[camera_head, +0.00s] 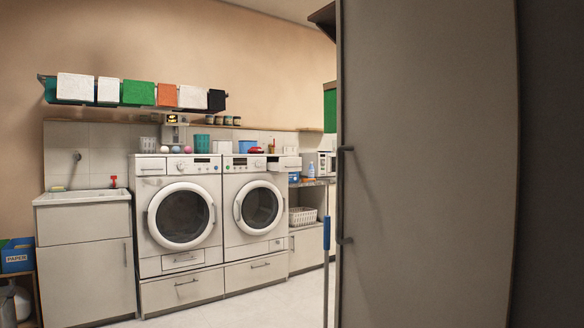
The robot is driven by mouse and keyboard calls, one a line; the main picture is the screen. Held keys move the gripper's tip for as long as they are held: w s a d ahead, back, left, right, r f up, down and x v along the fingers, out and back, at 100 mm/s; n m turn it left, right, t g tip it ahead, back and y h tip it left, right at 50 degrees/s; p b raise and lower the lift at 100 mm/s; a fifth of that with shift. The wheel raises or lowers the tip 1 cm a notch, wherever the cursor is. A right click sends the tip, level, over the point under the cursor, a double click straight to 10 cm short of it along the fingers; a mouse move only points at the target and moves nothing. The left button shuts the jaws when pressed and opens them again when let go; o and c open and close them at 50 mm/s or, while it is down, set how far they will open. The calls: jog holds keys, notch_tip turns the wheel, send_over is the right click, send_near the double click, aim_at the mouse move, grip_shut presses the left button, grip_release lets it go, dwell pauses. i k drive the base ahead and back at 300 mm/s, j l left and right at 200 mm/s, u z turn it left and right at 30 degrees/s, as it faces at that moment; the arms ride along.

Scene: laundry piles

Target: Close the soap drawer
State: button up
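Two white front-loading machines stand side by side against the back wall, a left machine (180,240) and a right machine (243,245). A white drawer front with a handle (285,164) is at the top right of the right machine. It appears to stick out from the machine's face, so this soap drawer looks open; how far is hard to tell from here. The left machine has a similar drawer front (150,170) at its top left, which looks flush. Both round doors look shut. My gripper is not in view.
A large grey panel with dark handles (430,170) fills the right side, close to me. A sink cabinet (88,260) is left of the machines. A white basket (303,216) sits right of them. Visible floor (285,302) before the machines is clear.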

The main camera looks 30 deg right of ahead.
aim_at(283, 164)
jog(key=i+j+u, duration=0.15)
jog(key=i, duration=0.2)
jog(key=i+j+u, duration=0.15)
jog(key=i, duration=0.25)
jog(key=i+z, duration=0.1)
jog(key=i, duration=0.6)
jog(key=i+j+z, duration=0.15)
jog(key=i, duration=0.5)
jog(key=i+j+z, duration=0.1)
jog(key=i, duration=0.6)
jog(key=i+l+z, duration=0.15)
jog(key=i+z, duration=0.25)
jog(key=i+j+z, duration=0.1)
jog(key=i+z, duration=0.25)
jog(key=i, duration=0.25)
jog(key=i+j+z, duration=0.15)
jog(key=i+z, duration=0.25)
jog(key=i+l+u, duration=0.1)
jog(key=i+l, duration=0.35)
jog(key=i, duration=0.2)
jog(key=i+l+u, duration=0.1)
jog(key=i+l, duration=0.4)
jog(key=i, duration=0.1)
